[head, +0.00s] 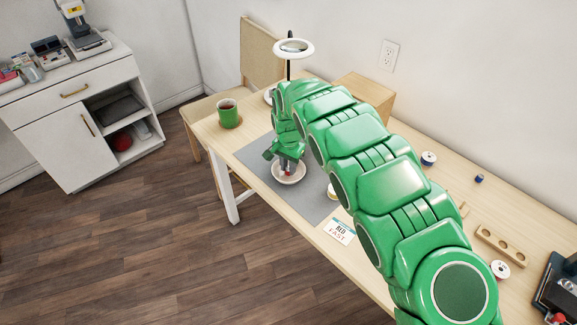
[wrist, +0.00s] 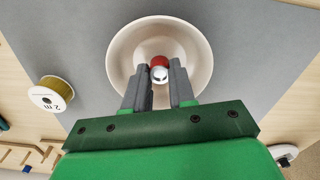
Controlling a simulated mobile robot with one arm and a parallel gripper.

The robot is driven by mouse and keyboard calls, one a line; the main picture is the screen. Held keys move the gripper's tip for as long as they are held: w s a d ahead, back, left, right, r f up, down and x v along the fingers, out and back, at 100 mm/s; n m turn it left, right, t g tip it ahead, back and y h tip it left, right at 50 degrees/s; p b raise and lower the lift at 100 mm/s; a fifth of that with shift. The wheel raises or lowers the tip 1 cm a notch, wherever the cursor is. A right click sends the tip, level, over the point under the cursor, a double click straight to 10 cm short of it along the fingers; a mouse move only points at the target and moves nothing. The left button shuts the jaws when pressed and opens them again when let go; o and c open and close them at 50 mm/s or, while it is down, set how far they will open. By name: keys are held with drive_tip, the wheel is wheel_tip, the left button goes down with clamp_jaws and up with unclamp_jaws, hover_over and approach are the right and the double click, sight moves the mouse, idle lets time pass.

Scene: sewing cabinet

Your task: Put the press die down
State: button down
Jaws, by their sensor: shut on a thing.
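My gripper (wrist: 159,80) is shut on the press die (wrist: 159,73), a small piece with a shiny metal end and a red part. The die is between the fingertips, over the inside of a white bowl (wrist: 120,62). Whether the die touches the bowl's bottom, I cannot tell. In the head view the bowl (head: 289,178) stands on a grey mat (head: 258,157), and my gripper (head: 287,170) points down into it. My fingers hide part of the die.
A green mug (head: 229,115) stands left of the mat, and a white-topped lamp (head: 293,47) stands behind. A yellow spool (wrist: 53,95) is beside the bowl. A printed card (head: 340,231) lies at the front edge. A wooden holder (head: 502,245) and spools (head: 429,159) are to the right.

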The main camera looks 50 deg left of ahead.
drive_tip(key=shift+f, duration=0.25)
drive_tip(key=c, duration=0.9)
unclamp_jaws()
drive_tip(key=shift+c, duration=0.2)
drive_tip(key=shift+r, duration=0.1)
wheel_tip(320, 180, up, 12)
drive_tip(key=shift+r, duration=0.1)
